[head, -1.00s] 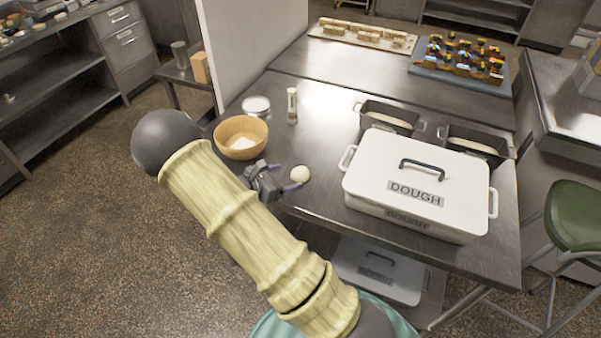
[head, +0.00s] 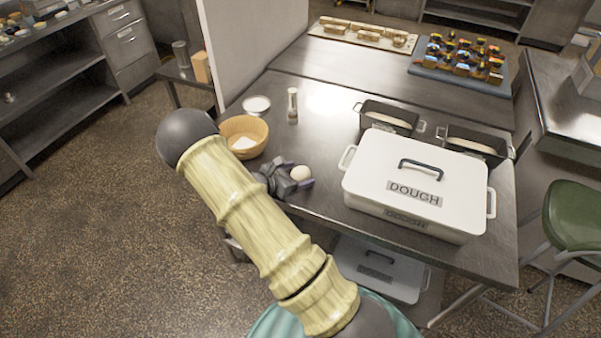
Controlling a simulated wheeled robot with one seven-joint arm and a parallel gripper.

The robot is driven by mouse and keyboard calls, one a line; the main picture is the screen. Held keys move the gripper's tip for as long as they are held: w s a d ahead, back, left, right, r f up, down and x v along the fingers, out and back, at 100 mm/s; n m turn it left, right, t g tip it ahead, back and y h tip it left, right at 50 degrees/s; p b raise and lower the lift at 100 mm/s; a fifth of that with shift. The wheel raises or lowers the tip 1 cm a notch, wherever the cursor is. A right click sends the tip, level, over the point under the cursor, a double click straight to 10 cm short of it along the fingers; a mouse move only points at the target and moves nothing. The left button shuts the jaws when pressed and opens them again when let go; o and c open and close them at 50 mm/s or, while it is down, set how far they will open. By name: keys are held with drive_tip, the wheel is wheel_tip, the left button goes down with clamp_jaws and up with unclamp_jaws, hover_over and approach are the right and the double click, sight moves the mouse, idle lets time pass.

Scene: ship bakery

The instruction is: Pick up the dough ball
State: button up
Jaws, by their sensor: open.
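The dough ball (head: 301,173) is small, round and cream-coloured. It sits on the metal table (head: 320,135) near its front edge, left of the white dough box. My gripper (head: 297,174) is at the ball, with its dark fingers pointing right. One purplish fingertip shows behind the ball and the other in front of it, so the ball appears to lie between the open fingers. I cannot tell whether either finger touches it. My arm hides part of the table's front left edge.
The white lidded box marked DOUGH (head: 418,180) stands close on the right. A wooden bowl of flour (head: 243,137), a small shaker (head: 293,105) and a white dish (head: 256,105) stand behind on the left. Two loaf tins (head: 388,117) stand behind the box.

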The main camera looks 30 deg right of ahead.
sight(297, 172)
drive_tip(key=shift+s+d, duration=0.1)
drive_tip(key=shift+d, duration=0.05)
drive_tip(key=shift+c, duration=0.2)
drive_tip(key=c, duration=1.1)
drive_tip(key=shift+o, duration=0.2)
wheel_tip(297, 172, up, 10)
drive_tip(key=shift+b, duration=0.35)
